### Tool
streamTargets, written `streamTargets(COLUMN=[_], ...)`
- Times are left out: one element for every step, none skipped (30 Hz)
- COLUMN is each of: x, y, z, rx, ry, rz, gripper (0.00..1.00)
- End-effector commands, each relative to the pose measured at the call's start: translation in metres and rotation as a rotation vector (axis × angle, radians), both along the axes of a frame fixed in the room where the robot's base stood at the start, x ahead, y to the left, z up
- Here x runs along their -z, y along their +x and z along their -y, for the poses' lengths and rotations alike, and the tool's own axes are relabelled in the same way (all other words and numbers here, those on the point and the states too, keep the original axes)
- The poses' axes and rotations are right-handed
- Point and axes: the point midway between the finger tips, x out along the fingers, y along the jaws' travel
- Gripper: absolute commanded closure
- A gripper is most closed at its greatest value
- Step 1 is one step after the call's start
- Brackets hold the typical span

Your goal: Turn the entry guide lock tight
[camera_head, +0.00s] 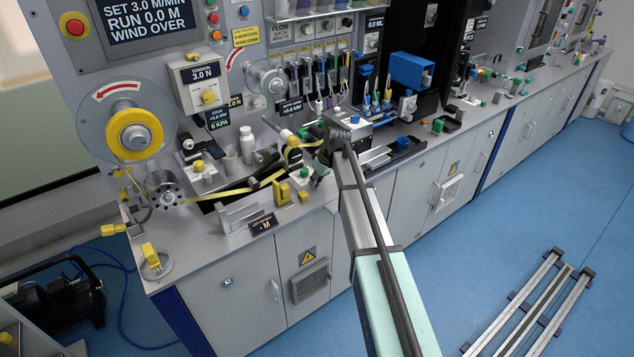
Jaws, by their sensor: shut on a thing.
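My gripper (319,175) reaches down to the bench at the middle of the strip path, at the end of my arm, which crosses the view from the lower right. It is shut on a small part there, apparently the entry guide lock, which the fingers and wrist hide. How the lock is turned cannot be seen. A white block with a green top (303,174) stands just left of the fingers. The yellow strip (233,192) runs from the lower left roller (164,190) towards the gripper and loops up behind it.
A yellow reel (134,134) hangs on the panel at left. Yellow blocks (282,193) and a clear angled piece (240,214) stand near the bench's front edge. White bottles (247,145) stand behind the strip. A blue box (411,70) is at the back right.

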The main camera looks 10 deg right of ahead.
Motion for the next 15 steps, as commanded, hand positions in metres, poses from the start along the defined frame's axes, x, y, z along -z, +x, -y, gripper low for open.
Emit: streamTargets(x=[0.0019, 0.0019, 0.0018, 0.0018, 0.0017, 0.0017, 0.0017, 0.0017, 0.0016, 0.0015, 0.0015, 0.0014, 0.0014, 0.0014, 0.0014], y=[-0.002, -0.002, -0.002, -0.0019, -0.0018, -0.002, -0.0021, -0.002, -0.0019, -0.0019, -0.0019, -0.0018, -0.0018, -0.0018, -0.0018], z=[-0.001, -0.0012, -0.0017, -0.0018, -0.0021, -0.0024, -0.0023, -0.0025, -0.0024, -0.0025, -0.0026, -0.0029, -0.0032, -0.0033, -0.0038], rx=[0.045, 0.073, 0.11, 0.138, 0.167, 0.204, 0.233, 0.261, 0.3, 0.328, 0.356, 0.394, 0.422, 0.451, 0.488], ry=[-0.001, -0.001, 0.0, -0.001, 0.0, 0.0, -0.001, 0.0, 0.0, -0.001, -0.001, -0.001, 0.0, -0.001, -0.001], rz=[0.001, -0.001, 0.0, 0.001, 0.0, -0.001, 0.0, -0.001, -0.001, -0.001, 0.0, 0.0, -0.001, -0.001, -0.002], gripper=[1.0, 1.0, 1.0, 1.0, 1.0, 1.0, 1.0, 1.0, 1.0, 1.0, 1.0, 1.0, 1.0, 1.0, 1.0])
